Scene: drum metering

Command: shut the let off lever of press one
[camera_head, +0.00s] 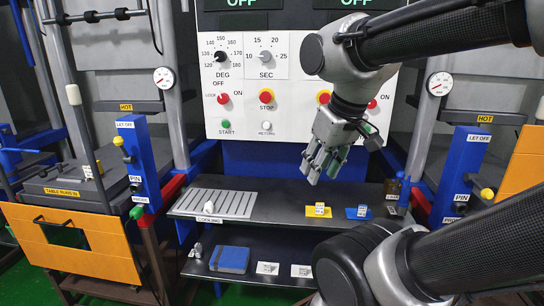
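A blue post with a LET OFF label (125,125) stands at the left press. A lever with a yellow knob (118,141) sticks out from its left side, near the top. A second blue post with a LET OFF label (478,138) stands at the right press. A yellow knob (487,194) shows lower on it, near the PIN label. I cannot read which press is number one. My gripper (322,175) hangs in mid-air before the control panel, pointing down and apart from both posts. Nothing is visible in it, and its finger gap is unclear.
A dark two-level shelf stands between the presses, with a slotted COOLING rack (228,204), a yellow block (318,211) and a blue block (358,213) on top. A blue book-like item (230,259) lies below. An orange panel (73,246) fronts the left press.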

